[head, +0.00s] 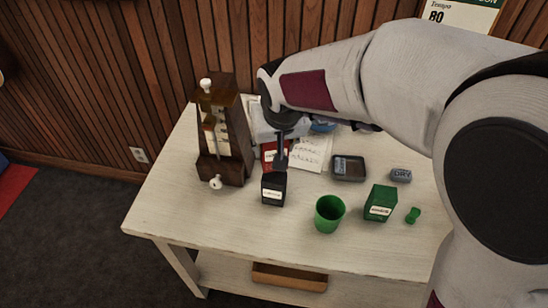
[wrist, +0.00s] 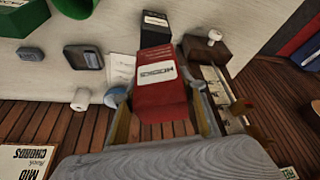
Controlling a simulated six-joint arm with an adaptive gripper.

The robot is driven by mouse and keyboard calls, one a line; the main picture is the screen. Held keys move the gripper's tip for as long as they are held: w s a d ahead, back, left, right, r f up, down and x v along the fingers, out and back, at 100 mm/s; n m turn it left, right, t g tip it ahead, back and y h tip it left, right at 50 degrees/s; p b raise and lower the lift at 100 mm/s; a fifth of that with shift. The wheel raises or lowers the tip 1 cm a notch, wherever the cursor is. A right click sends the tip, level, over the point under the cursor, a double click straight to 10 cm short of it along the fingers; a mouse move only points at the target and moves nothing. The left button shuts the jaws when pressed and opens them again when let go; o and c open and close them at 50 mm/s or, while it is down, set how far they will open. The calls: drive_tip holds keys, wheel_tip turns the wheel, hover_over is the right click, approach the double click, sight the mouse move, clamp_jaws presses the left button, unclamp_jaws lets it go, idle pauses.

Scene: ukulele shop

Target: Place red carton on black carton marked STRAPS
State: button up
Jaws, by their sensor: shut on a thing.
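The red carton (wrist: 160,88) with a white label fills the middle of the wrist view, between the two fingers of my gripper (wrist: 163,118), which is shut on it. In the head view the red carton (head: 268,153) shows partly behind a dark finger of my gripper (head: 281,155). The black carton (head: 273,189) stands upright on the table, nearer the head camera than the red one, its white label too small to read. It also shows beyond the red carton in the wrist view (wrist: 154,29). I cannot tell whether the red carton is clear of the table.
A tall wooden metronome (head: 224,130) stands close on the left. A green cup (head: 329,213), green carton (head: 380,202), green peg (head: 413,215), black tray (head: 349,168) and grey block (head: 401,175) lie to the right. The table's (head: 190,225) front left is bare.

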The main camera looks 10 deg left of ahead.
drive_tip(key=shift+f, duration=0.4)
drive_tip(key=shift+f, duration=1.85)
drive_tip(key=shift+f, duration=0.1)
drive_tip(key=o, duration=1.2)
drive_tip(key=shift+c, duration=0.2)
drive_tip(key=v, duration=1.2)
